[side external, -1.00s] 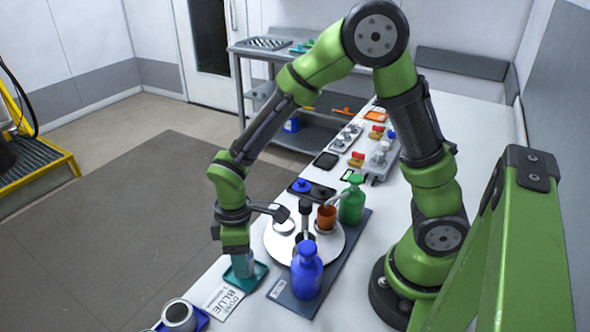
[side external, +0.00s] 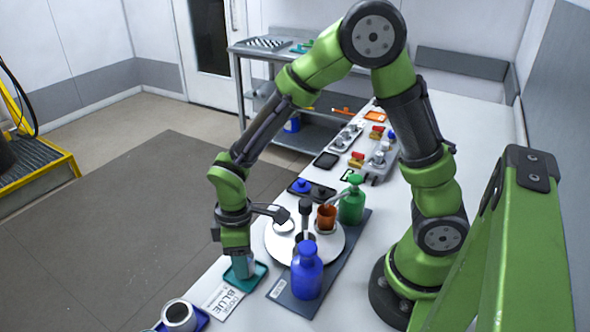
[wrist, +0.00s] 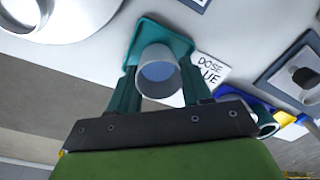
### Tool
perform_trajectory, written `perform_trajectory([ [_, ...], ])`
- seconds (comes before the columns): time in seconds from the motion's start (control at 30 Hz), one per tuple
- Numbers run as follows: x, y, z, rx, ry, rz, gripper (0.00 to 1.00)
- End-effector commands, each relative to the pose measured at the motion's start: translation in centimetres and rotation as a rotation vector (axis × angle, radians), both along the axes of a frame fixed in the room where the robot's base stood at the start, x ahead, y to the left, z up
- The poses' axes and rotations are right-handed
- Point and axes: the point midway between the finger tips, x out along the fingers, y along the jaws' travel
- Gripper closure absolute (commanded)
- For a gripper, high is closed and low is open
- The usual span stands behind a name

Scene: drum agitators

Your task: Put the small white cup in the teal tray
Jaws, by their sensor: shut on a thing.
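The small white cup (wrist: 158,78) stands between my gripper's two fingers in the wrist view, with blue showing inside its rim. My gripper (wrist: 160,82) is shut on it. The teal tray (wrist: 150,32) shows behind and around the cup; in the side view its rim (side external: 262,271) shows just under my gripper (side external: 242,270). The cup is over or in the tray, but I cannot tell whether its base touches the tray floor. In the side view the fingers and wrist mostly hide the cup.
A "DOSE BLUE" card (side external: 222,300) lies beside the tray. A grey cup (side external: 178,316) sits on a blue tray at the front.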

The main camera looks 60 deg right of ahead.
Motion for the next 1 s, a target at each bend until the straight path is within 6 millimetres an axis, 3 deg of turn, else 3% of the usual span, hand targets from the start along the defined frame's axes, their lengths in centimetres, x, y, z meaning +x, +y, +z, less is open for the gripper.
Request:
perform_trajectory([
  [0.97, -0.01, 0.02, -0.45, 0.0, 0.0, 0.0, 0.81],
  [1.0, -0.01, 0.02, -0.45, 0.0, 0.0, 0.0, 0.47],
])
